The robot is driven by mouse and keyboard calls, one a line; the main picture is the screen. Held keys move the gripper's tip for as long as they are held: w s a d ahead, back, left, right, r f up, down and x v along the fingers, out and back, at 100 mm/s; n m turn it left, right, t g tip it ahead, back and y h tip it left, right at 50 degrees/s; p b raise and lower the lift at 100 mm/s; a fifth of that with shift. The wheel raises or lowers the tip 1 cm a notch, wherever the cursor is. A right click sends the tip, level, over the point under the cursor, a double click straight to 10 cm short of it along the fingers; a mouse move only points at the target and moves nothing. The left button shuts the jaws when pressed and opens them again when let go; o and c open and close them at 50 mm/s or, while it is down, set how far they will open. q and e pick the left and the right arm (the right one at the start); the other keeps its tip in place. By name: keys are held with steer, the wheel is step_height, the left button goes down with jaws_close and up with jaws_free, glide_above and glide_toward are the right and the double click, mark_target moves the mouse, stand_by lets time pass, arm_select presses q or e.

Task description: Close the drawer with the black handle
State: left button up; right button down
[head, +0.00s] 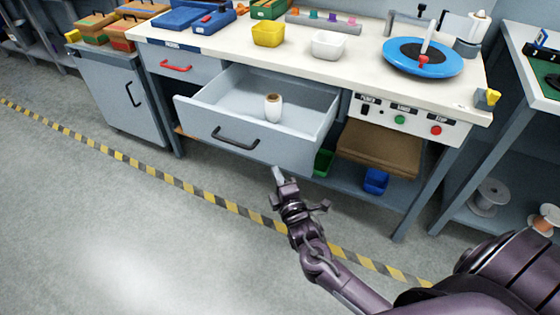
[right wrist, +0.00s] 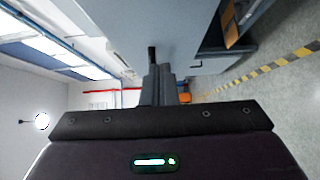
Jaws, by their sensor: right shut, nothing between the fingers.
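The drawer with the black handle (head: 190,117) is pulled well out from the workbench in the head view. Its black handle (head: 235,138) is on the grey front panel, and a white spool (head: 273,107) stands inside. My right gripper (head: 278,174) is shut and empty, just in front of and below the right part of the drawer front. In the right wrist view, the shut fingers (right wrist: 159,80) point toward a grey panel (right wrist: 150,35) with a dark handle-like bar near their tips. Contact cannot be told. My left gripper is not in view.
A drawer with a red handle (head: 176,67) is shut at left. The workbench top (head: 375,85) holds bins and a blue round plate (head: 422,57). A lower shelf with a blue bin (head: 376,181) is under the bench. The floor (head: 110,215) in front is clear.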

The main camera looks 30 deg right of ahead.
mark_target(276, 150)
steer(key=w+d, duration=0.2)
steer(key=w, duration=0.2)
steer(key=shift+w+d, duration=0.25)
steer(key=shift+d, duration=0.15)
steer(key=shift+w+d, duration=0.25)
steer(key=shift+d, duration=0.1)
